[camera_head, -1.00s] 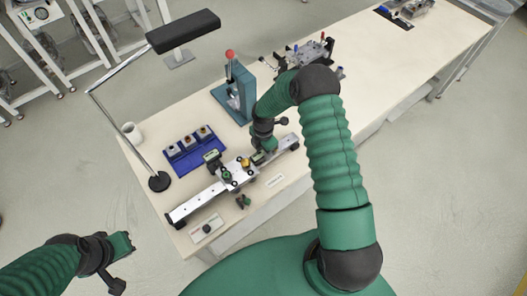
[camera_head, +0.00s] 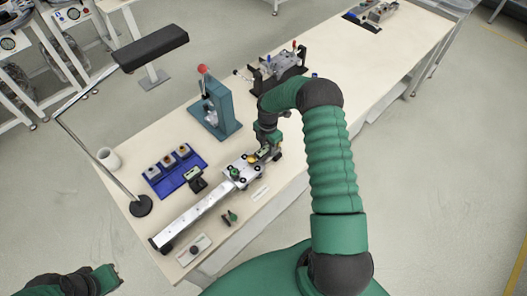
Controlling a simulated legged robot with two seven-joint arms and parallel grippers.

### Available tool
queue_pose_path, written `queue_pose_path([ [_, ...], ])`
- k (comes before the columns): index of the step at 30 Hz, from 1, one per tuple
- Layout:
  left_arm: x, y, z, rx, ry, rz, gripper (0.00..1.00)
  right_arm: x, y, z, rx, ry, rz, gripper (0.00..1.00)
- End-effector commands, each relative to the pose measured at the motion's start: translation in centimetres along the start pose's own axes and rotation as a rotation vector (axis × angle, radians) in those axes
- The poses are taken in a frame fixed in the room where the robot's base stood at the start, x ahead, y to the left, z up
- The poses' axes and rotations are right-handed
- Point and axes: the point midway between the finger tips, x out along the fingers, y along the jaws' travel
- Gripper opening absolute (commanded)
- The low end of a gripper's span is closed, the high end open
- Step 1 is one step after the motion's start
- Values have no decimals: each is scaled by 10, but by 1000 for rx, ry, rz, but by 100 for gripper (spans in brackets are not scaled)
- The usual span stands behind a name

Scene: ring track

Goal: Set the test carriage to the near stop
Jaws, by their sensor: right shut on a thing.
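The test carriage (camera_head: 237,173) is a silver plate with black corner knobs. It sits on a long silver rail (camera_head: 195,215), close to the rail's upper-right end. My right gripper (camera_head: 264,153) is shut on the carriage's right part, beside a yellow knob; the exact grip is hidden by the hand. My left gripper (camera_head: 108,277) is at the lower-left edge, away from the table; its fingers are unclear.
A blue tray (camera_head: 190,177) with several small blocks and a small dark gauge (camera_head: 195,179) stand behind the rail. A teal press (camera_head: 214,110) is farther back. A lamp base (camera_head: 141,206) stands left. A white knob box (camera_head: 193,248) and small green-black part (camera_head: 230,217) lie in front.

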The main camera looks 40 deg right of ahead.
Motion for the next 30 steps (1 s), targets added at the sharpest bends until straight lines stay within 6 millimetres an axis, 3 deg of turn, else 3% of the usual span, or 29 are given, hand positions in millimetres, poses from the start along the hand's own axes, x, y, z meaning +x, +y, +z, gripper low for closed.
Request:
queue_pose_path([
  [3, 0, 0, 0, 0, 0, 0, 0, -2, 3, -1, 0, -2, 8, 0],
  [4, 0, 0, 0, 0, 0, 0, 0, -2, 3, -1, 0, -2, 8, 35],
  [9, 0, 0, 0, 0, 0, 0, 0, -1, 2, -2, 0, -1, 5, 55],
  [20, 2, 0, 0, 0, 0, 0, 0, -7, 1, 0, 0, 0, 3, 55],
  [23, 5, 0, 1, 0, 0, 0, 0, -24, 1, 0, 0, -2, 5, 55],
  [30, 16, 0, 4, 0, 0, 0, 0, -94, 2, 0, 1, -3, 6, 55],
])
